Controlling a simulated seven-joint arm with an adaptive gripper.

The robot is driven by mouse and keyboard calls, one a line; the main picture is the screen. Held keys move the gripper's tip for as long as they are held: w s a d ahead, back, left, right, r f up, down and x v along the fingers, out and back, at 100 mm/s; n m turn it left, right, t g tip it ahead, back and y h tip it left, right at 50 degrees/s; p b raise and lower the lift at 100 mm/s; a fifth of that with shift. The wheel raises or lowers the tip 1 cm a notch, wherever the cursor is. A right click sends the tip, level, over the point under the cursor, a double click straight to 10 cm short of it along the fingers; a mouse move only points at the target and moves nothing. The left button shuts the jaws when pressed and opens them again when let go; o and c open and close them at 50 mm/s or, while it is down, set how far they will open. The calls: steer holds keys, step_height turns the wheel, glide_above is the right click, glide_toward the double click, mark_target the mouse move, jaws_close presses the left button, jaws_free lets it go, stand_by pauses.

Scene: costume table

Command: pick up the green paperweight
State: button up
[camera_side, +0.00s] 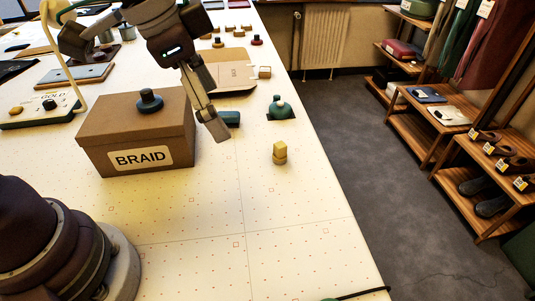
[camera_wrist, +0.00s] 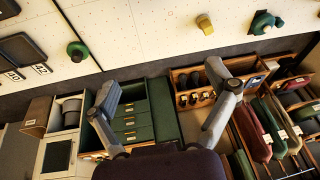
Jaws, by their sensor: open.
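The green paperweight (camera_side: 279,108) stands near the table's right edge in the side view. It has a dark green base and a paler rounded knob on top. In the wrist view what looks like the same piece (camera_wrist: 262,22) lies at the upper right, near the table edge. My gripper (camera_side: 212,106) is open and empty above the table, to the left of the paperweight and beside the lidded box. In the wrist view my gripper's fingers (camera_wrist: 166,98) are spread wide, with nothing between them.
A brown box (camera_side: 135,140) marked BRAID stands left of my gripper, with a dark knobbed piece (camera_side: 150,101) on its lid. A small yellow stack (camera_side: 280,153) stands nearer the camera than the paperweight. A teal block (camera_side: 230,118) sits beside the gripper.

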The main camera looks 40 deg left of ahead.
steer(key=s+d+f+m+g, duration=0.2)
steer(key=d+f+m, duration=0.3)
steer(key=d, duration=0.5)
steer(key=s+d+f+m+g, duration=0.25)
steer(key=d+f+m, duration=0.25)
steer(key=d, duration=0.5)
steer(key=shift+t, duration=0.45)
steer(key=f, duration=0.7)
steer(key=d+f, duration=0.1)
steer(key=f, duration=0.3)
steer(key=shift+c, duration=0.3)
steer(key=shift+w, duration=0.1)
steer(key=c, duration=1.3)
